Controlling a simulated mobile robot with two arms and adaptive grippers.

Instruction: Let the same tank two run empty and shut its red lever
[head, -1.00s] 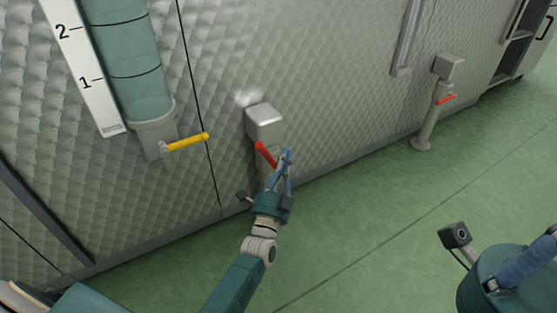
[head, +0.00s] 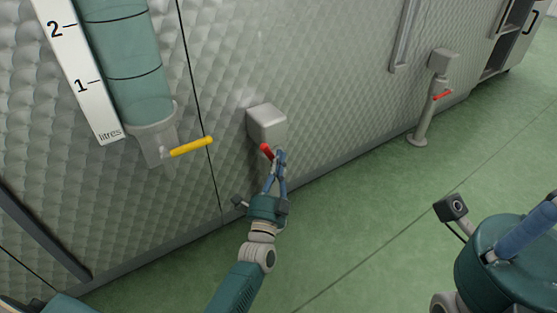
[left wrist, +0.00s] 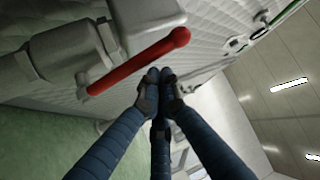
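A red lever (head: 266,152) sits below a grey box-shaped fitting (head: 267,127) on the quilted wall. In the left wrist view the lever (left wrist: 140,62) runs slanting from lower left to upper right. My left gripper (head: 280,154) is beside the lever's lower part, which it partly hides. In the wrist view its fingertips (left wrist: 160,75) are together with nothing between them, just below the lever; I cannot tell if they touch it. My right gripper (head: 525,257) is only partly in view at lower right, its fingertips cut off. No tank number shows.
A teal-tinted tube (head: 124,60) with a litre scale (head: 80,75) and a yellow lever (head: 191,147) is on the wall at left. Another grey post (head: 425,118) with a red lever (head: 442,95) stands at right. The green floor is clear.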

